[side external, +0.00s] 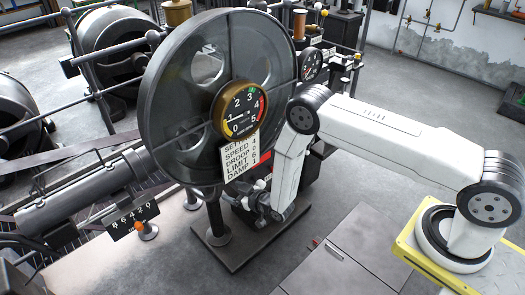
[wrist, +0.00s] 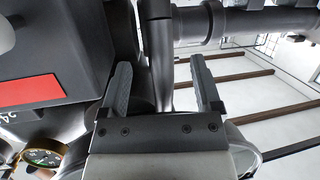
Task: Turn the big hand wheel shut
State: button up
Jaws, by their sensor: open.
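A big dark wheel (side external: 172,105) stands upright on a post in the side external view. It has a thick rim, broad spokes and openings. A round brass-rimmed dial (side external: 240,110), marked 0 to 5 with a red arc, sits in front of its middle. My gripper (side external: 250,207) is low beside the wheel's lower right edge, partly hidden by my wrist. In the wrist view my gripper (wrist: 163,88) is open, its two fingers apart. A dark upright bar (wrist: 158,50) shows between the fingers; I cannot tell how deep it lies or whether anything touches.
A setting card (side external: 236,158) reading speed, droop, limit and damp hangs below the dial. A number plate with an orange knob (side external: 146,229) stands at lower left. A dark box with a red label (wrist: 30,92) is left of the fingers.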

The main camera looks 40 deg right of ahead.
aim_at(219, 196)
notch_tip(219, 196, down, 3)
jog(key=t, duration=0.2)
jog(key=shift+s+d+f+t+y, duration=0.1)
jog(key=shift+d+f+t+y, duration=0.1)
jog(key=shift+t+y, duration=0.2)
jog(key=shift+w+a, duration=0.1)
jog(key=shift+w, duration=0.15)
jog(key=shift+w+a, duration=0.25)
jog(key=shift+w, duration=0.95)
jog(key=shift+w+a, duration=0.2)
jog(key=shift+w, duration=1)
jog(key=shift+w+a, duration=0.25)
jog(key=shift+w, duration=0.95)
grip_shut()
